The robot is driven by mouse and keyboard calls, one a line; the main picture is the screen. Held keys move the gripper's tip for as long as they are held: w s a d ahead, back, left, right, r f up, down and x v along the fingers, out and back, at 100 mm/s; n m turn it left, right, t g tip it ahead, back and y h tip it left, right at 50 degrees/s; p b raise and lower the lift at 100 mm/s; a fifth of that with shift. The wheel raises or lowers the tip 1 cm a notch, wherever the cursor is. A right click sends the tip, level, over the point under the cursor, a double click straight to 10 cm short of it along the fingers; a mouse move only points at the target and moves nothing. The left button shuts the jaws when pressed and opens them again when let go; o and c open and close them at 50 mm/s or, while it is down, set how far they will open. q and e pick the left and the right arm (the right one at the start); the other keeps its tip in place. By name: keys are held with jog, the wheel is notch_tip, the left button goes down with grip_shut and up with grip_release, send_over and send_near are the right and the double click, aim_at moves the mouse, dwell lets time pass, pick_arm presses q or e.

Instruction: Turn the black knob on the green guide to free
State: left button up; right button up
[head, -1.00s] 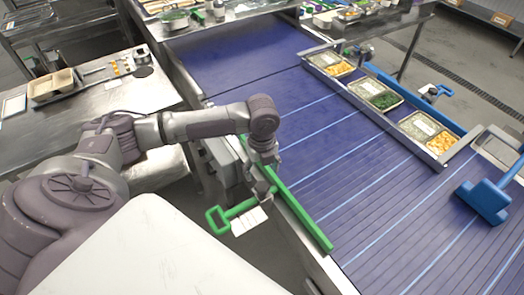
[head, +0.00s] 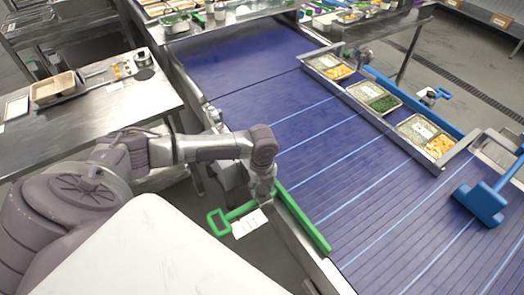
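The green guide (head: 303,218) is a long green bar along the near edge of the blue conveyor. A green loop handle (head: 218,221) with a white tag (head: 249,223) sticks out from it to the left. My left gripper (head: 263,194) points down over the place where the handle meets the bar. The black knob cannot be made out there; the gripper and wrist cover that spot. Its fingers are too small and hidden to tell if they are open or shut. My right gripper is not in view.
The blue conveyor belt (head: 350,215) lies right of the guide. A tray rail (head: 379,112) with food trays runs along its far side. A blue pusher (head: 481,203) rests at the right. A steel table (head: 120,100) stands at the left.

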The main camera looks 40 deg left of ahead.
pick_arm(q)
jog(key=c, duration=0.5)
